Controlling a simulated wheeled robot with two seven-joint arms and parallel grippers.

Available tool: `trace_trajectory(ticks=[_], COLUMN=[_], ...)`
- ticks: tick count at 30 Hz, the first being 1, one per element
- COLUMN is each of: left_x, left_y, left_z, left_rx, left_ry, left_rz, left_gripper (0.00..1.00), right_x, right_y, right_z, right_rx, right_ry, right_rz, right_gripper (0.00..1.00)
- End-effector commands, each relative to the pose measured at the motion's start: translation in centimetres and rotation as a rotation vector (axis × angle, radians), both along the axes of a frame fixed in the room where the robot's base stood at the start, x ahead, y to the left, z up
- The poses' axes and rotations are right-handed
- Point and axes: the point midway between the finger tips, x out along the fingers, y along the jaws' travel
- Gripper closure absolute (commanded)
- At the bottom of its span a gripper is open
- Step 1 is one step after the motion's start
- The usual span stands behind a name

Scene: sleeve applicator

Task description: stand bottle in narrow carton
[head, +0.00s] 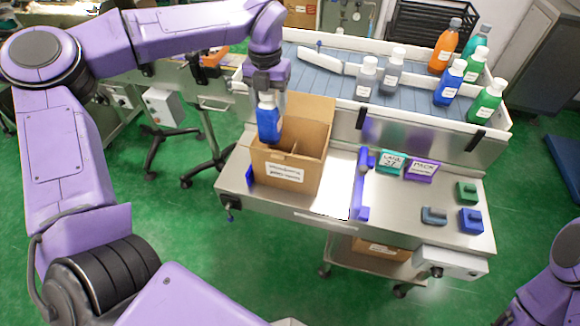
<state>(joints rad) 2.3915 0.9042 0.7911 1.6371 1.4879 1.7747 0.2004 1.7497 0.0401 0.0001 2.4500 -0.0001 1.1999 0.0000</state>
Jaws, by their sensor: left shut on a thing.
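A blue bottle with a white cap (268,122) is held upright by my left gripper (266,92), which is shut on its top. The bottle is over the left part of the open cardboard carton (290,172). Its lower end is at about the height of the carton's rim; I cannot tell whether it is inside the opening. The carton stands on the metal table with its tall back flap up and a divider showing inside. My right arm shows at the lower right corner, but its gripper is out of view.
Several bottles, including an orange one (444,47) and a green one (486,102), stand on the conveyor (335,80) behind. Teal (391,163) and purple (422,170) signs and small blocks sit further right.

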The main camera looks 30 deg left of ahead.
Motion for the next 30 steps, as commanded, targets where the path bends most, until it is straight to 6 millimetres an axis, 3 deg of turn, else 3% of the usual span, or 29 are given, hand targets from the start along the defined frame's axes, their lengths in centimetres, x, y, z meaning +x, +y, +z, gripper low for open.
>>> trace_trajectory(ticks=[12, 23, 30], left_x=[-0.1, -0.1, 0.0], left_y=[0.0, 0.0, 0.0], left_z=[-11.6, -17.1, -17.5], left_rx=[0.0, 0.0, 0.0], left_ry=[0.005, 0.003, 0.0], left_rz=[-0.002, 0.001, 0.001], left_gripper=[0.85, 0.85, 0.85], right_x=[0.0, 0.0, 0.0], right_y=[0.0, 0.0, 0.0], right_z=[1.2, 1.7, 1.6], right_rx=[0.0, 0.0, 0.0], right_ry=[0.0, 0.0, 0.0], right_rz=[0.0, 0.0, 0.0], right_gripper=[0.57, 0.57, 0.57])
